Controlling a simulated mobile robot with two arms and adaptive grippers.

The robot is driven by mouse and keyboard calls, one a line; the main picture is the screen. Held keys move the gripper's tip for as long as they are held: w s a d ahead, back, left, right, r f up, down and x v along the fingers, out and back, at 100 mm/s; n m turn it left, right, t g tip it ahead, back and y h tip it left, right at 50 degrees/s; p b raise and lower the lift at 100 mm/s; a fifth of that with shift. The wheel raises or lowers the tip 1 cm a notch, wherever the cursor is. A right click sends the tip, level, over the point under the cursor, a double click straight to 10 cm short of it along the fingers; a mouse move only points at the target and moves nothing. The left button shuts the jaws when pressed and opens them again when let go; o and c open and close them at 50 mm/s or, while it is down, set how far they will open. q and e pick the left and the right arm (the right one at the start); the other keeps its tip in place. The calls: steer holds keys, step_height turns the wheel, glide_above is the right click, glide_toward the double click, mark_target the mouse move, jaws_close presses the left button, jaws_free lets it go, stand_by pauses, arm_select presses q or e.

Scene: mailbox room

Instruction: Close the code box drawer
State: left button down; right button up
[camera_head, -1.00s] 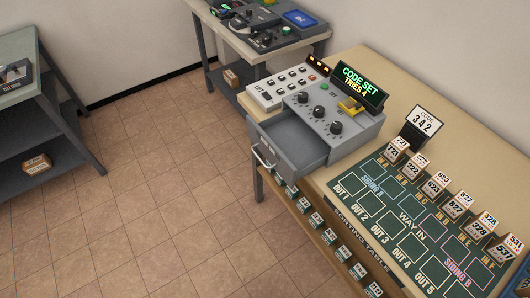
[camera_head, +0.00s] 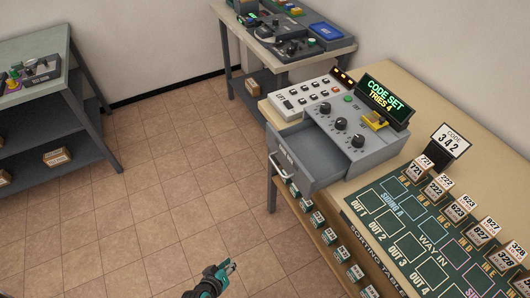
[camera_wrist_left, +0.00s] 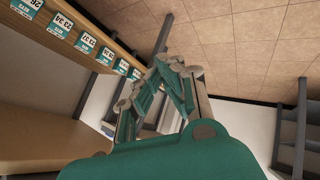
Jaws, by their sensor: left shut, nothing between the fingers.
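The code box (camera_head: 372,140) stands on the sorting table, with a lit screen (camera_head: 384,99) reading "CODE SET TRIES 4". Its grey drawer (camera_head: 309,160) is pulled out at the front left, with a pale handle (camera_head: 280,166) on its front face. The drawer's visible inside looks empty. My left gripper (camera_head: 230,267) is low over the floor at the bottom of the head view, in front of the drawer and apart from it. Its fingers are shut with nothing between them; they also show in the left wrist view (camera_wrist_left: 172,64). My right gripper is not in view.
The sorting table (camera_head: 428,95) carries numbered blocks (camera_head: 436,187), a code card (camera_head: 450,141) and a button panel (camera_head: 300,97). A shelf (camera_head: 323,238) under its edge holds several labelled boxes. Other benches stand at the left (camera_head: 35,88) and back (camera_head: 284,47). The floor (camera_head: 180,180) between is clear.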

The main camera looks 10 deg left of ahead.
arm_select(q)
steer(key=w+d+r+n+t+b, duration=0.1)
steer(key=w+r+n+t, duration=0.2)
steer(key=w+r, duration=0.35)
steer(key=w+d+r+n+t, duration=0.2)
steer(key=w+r, duration=0.2)
steer(key=r, duration=0.5)
steer(key=n+t+b, duration=0.1)
steer(key=n+t, duration=0.3)
steer(key=n, duration=0.2)
glide_toward(267, 136)
steer(key=s+a, duration=0.5)
steer(key=s, duration=0.2)
steer(key=w+d+p, duration=0.1)
steer(key=w+d, duration=0.4)
steer(key=w, duration=0.7)
steer(key=shift+f+h, duration=0.15)
steer(key=shift+h, duration=0.25)
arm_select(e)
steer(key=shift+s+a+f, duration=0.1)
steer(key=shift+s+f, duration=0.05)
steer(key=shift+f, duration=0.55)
arm_select(q)
steer(key=shift+w+d, duration=0.15)
steer(key=shift+d, duration=0.05)
